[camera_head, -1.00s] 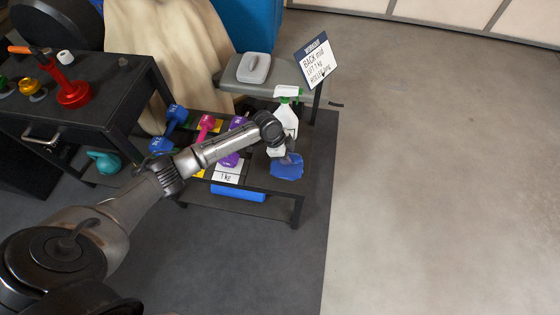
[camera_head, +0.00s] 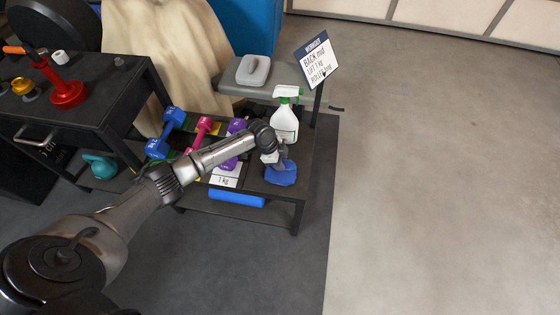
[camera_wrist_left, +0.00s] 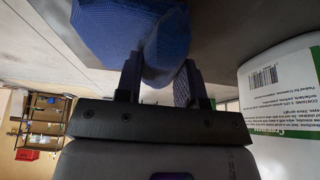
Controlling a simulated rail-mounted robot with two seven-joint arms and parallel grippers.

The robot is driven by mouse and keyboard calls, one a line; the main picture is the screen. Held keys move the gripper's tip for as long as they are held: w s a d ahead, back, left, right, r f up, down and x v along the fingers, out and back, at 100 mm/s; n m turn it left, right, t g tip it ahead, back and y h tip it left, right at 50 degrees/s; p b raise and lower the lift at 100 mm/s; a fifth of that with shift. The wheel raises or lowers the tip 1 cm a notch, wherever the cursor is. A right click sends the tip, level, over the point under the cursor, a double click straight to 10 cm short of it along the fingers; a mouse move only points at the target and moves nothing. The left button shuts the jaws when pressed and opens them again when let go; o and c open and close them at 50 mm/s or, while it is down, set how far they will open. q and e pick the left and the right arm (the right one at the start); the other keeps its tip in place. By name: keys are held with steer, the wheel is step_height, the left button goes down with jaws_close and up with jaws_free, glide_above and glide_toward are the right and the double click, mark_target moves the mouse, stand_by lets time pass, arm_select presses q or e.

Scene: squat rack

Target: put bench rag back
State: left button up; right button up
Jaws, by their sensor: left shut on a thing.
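The bench rag (camera_head: 281,174) is a crumpled blue cloth at the right end of the rack's dark shelf, in front of the spray bottle. My left gripper (camera_head: 280,158) is shut on the rag from above. In the left wrist view the blue rag (camera_wrist_left: 128,32) is pinched between the two dark fingers (camera_wrist_left: 162,82). Whether the rag still touches the shelf is hard to tell. My right gripper is not in view.
A white spray bottle (camera_head: 285,124) stands close behind the gripper, also large in the left wrist view (camera_wrist_left: 284,105). Dumbbells (camera_head: 203,130) and a 1 kg card (camera_head: 225,176) lie left. A grey bench pad (camera_head: 276,83) is behind, with a sign (camera_head: 317,62). A blue roller (camera_head: 237,198) lies below.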

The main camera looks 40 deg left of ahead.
arm_select(q)
steer(key=shift+f, duration=0.15)
steer(key=o, duration=0.8)
steer(key=shift+o, duration=0.2)
steer(key=p+v, duration=0.5)
steer(key=v, duration=0.7)
steer(key=s+d+f+n, duration=0.1)
steer(key=s+d+f, duration=0.1)
steer(key=s+d, duration=0.65)
steer(key=s+d+f+n, duration=0.2)
steer(key=s+d+f, duration=0.1)
steer(key=s+d, duration=0.55)
steer(key=s+a+r+n+t+y, duration=0.1)
steer(key=s+r+n+y, duration=0.2)
steer(key=s, duration=1)
step_height(320, 180, up, 4)
steer(key=n, duration=0.4)
steer(key=shift+f+y, duration=0.2)
steer(key=shift+y, duration=0.2)
